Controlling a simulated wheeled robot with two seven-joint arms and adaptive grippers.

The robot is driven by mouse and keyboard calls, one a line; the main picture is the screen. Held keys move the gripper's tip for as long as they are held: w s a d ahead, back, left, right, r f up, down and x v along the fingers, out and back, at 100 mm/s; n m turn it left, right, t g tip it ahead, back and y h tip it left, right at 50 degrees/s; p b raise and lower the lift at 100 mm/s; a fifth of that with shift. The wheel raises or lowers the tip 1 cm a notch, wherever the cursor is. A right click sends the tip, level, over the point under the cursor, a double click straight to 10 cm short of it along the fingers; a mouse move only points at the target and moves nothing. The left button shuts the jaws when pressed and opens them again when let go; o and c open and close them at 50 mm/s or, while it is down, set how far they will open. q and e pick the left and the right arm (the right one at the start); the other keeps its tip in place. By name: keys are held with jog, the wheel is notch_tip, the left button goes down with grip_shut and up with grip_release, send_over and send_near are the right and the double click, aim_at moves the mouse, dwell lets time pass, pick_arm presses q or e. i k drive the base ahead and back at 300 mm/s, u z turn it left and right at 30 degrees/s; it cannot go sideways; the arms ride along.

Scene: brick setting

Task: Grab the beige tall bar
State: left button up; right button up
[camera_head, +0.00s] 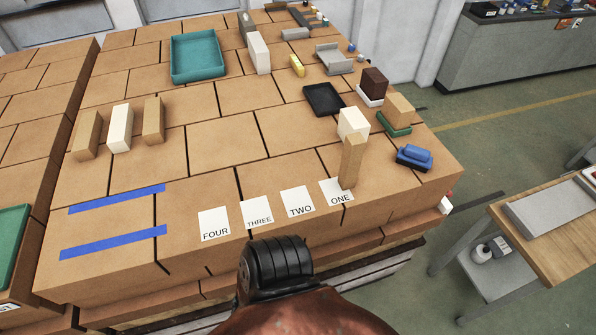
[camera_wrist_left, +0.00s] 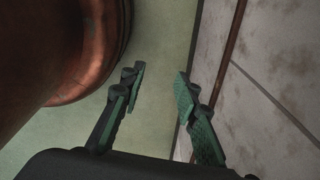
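A beige tall bar (camera_head: 351,160) stands upright at the front right of the brick-patterned table, on the rear part of the card marked ONE (camera_head: 337,192). At the left, two tan bars (camera_head: 87,135) (camera_head: 153,120) stand on either side of a white bar (camera_head: 120,127). My left gripper (camera_wrist_left: 160,83) shows only in its wrist view. Its two green-padded fingers are apart with nothing between them, over bare floor beside a wall-like surface. No bar shows in that view. My right gripper is in neither view.
Cards marked TWO (camera_head: 298,202), THREE (camera_head: 257,213) and FOUR (camera_head: 214,224) lie along the front. A white block (camera_head: 353,122) stands just behind the beige bar, and a blue item (camera_head: 414,155) lies to its right. A teal tray (camera_head: 197,58) sits farther back.

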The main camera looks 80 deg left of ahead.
aim_at(355, 144)
jog(key=k, duration=0.4)
jog(key=u, duration=2.45)
